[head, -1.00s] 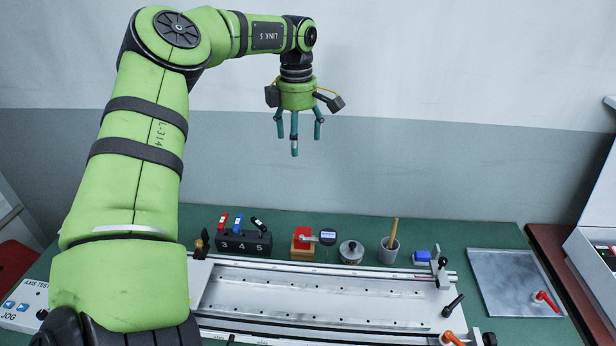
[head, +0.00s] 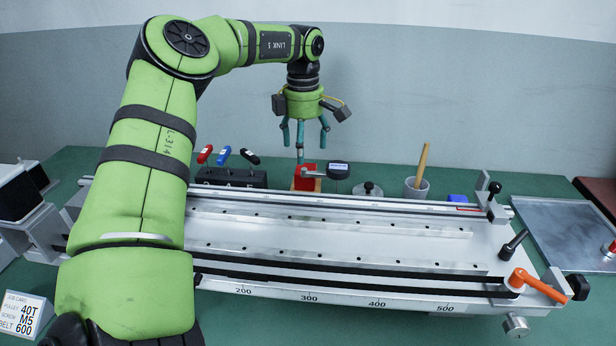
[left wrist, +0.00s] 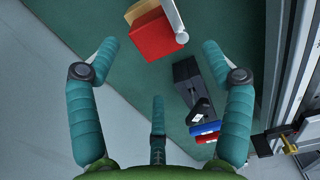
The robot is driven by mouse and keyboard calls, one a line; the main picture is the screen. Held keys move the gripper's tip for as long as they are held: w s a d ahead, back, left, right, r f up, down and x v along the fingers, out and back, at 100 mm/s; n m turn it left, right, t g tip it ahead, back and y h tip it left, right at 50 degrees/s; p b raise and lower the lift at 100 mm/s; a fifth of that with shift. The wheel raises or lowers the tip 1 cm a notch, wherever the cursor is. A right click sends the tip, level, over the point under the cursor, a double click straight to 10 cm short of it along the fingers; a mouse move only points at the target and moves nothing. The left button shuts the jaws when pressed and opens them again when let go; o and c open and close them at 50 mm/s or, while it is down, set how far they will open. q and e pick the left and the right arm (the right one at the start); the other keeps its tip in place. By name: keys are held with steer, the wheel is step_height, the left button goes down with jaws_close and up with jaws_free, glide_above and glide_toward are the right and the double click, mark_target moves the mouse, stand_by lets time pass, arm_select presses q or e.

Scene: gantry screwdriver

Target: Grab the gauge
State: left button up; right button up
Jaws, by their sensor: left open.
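The gauge (head: 338,171) has a dark head with a pale display and a grey stem that reaches left to a red block (head: 308,170) on a wooden base, behind the long metal gantry. In the left wrist view, a silver bar beside the red block (left wrist: 158,38) at the top edge looks like part of the gauge; its head is out of that view. My left gripper (head: 303,146) is open and empty, fingers pointing down, and appears just above or behind the red block, left of the gauge. Its spread fingers show in the left wrist view (left wrist: 158,65). My right gripper is not in view.
A black rack (head: 230,178) with red, blue and black tools stands left of the block. A lidded metal pot (head: 367,190) and a grey cup (head: 416,188) with a wooden stick stand to the right. The gantry (head: 330,236) fills the front. A metal tray (head: 560,228) lies at right.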

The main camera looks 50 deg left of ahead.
mark_target(304, 169)
arm_select(q)
step_height(304, 169, down, 8)
steer(key=shift+w+a+r, duration=0.1)
steer(key=shift+r, duration=0.15)
steer(key=shift+c, duration=0.4)
jaws_close()
